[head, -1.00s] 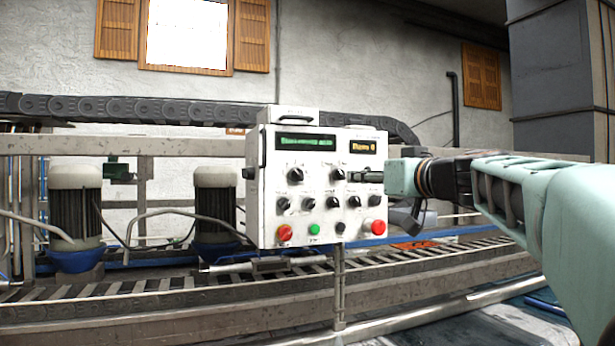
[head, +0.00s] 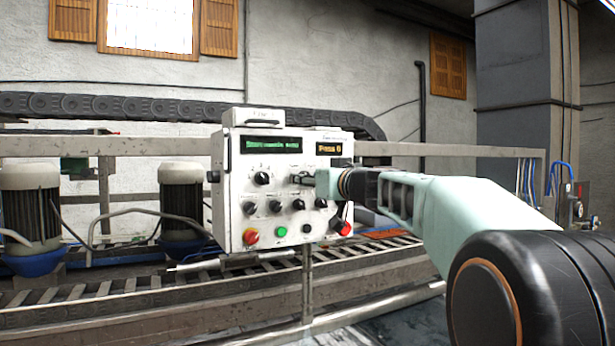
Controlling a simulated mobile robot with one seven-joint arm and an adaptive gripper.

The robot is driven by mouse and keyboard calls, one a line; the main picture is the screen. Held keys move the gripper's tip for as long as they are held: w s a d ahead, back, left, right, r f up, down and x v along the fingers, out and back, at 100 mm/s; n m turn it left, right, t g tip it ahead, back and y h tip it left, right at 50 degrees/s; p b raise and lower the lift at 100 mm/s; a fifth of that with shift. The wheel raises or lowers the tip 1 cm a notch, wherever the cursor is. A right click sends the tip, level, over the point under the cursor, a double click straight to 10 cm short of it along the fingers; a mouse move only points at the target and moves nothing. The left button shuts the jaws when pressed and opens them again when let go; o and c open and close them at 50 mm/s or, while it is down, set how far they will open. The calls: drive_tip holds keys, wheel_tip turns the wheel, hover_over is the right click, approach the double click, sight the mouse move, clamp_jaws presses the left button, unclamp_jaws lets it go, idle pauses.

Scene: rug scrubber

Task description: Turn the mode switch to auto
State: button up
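The white control box (head: 232,215) stands left of centre and carries several black rotary knobs. One larger knob (head: 262,179) sits at the upper left. A row of smaller knobs (head: 275,207) lies below it. The labels are too small to read, so I cannot tell which knob is the mode switch. My gripper (head: 302,179) comes in from the right and is in front of the upper right knob's place, hiding that knob. I cannot tell whether the fingers touch it or how far apart they are.
Below the knobs are a red button (head: 251,236), a green button (head: 282,231) and a red mushroom button (head: 343,228) close under my arm. A green display (head: 271,144) and an amber display (head: 334,148) are above. Two motors (head: 30,205) stand at the left.

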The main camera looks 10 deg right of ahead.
drive_tip(key=shift+c, duration=0.3)
clamp_jaws()
drive_tip(key=shift+b, duration=0.3)
drive_tip(key=shift+a+r+m+b, duration=0.1)
drive_tip(key=shift+m+b, duration=0.95)
drive_tip(key=shift+m, duration=2.9)
drive_tip(key=shift+r+m+b, duration=0.1)
drive_tip(key=shift+m+b, duration=0.95)
drive_tip(key=shift+m, duration=2.9)
drive_tip(key=shift+f, duration=0.1)
drive_tip(key=shift+o, duration=0.3)
unclamp_jaws()
